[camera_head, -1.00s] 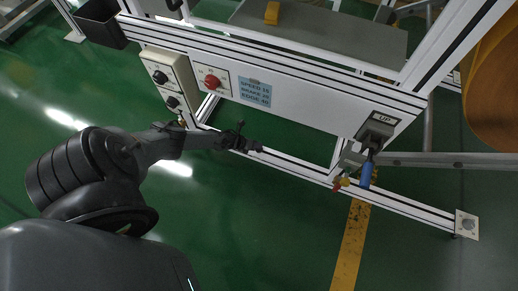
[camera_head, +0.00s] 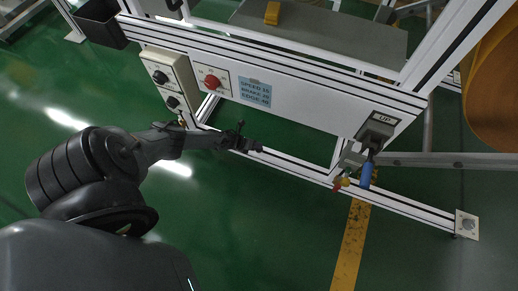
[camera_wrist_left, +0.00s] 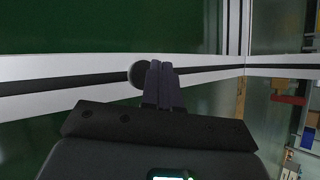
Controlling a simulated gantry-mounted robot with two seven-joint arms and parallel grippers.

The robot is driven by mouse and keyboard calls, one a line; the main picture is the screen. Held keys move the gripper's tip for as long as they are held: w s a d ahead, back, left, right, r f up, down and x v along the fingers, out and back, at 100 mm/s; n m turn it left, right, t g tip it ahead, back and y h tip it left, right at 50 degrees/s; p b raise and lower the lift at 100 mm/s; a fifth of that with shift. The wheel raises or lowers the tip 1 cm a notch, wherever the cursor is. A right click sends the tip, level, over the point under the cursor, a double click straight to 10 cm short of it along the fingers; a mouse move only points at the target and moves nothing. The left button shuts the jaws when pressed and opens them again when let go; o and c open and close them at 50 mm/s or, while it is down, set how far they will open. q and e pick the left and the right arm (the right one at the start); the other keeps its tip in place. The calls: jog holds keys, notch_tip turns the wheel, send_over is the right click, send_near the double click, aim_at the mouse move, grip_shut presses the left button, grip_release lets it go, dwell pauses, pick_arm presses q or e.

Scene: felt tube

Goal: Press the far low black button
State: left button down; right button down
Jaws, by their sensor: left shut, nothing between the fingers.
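A round black button (camera_wrist_left: 138,73) shows in the left wrist view on the white low rail, just left of my fingertips and partly hidden behind them. My left gripper (camera_head: 258,149) reaches in over the low rail in the head view. Its fingers are shut with nothing between them, as the left wrist view also shows (camera_wrist_left: 160,68). The fingertips are close to the button; I cannot tell whether they touch it. In the head view I cannot make out the button, as the gripper is in front of that part of the rail. My right gripper is not in view.
The low white rail (camera_head: 405,205) runs along the green floor. Above it are a control box (camera_head: 165,72) with black knobs, a red knob (camera_head: 211,82), a blue settings label (camera_head: 255,92) and an "UP" unit (camera_head: 377,130). A blue handle (camera_head: 366,174) hangs at right. Floor in front is clear.

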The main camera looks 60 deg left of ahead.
pick_arm(q)
jog(key=shift+f, duration=0.1)
dwell(0.3)
jog(key=shift+f, duration=0.3)
dwell(0.5)
jog(key=shift+r+p, duration=0.4)
jog(key=shift+r, duration=0.1)
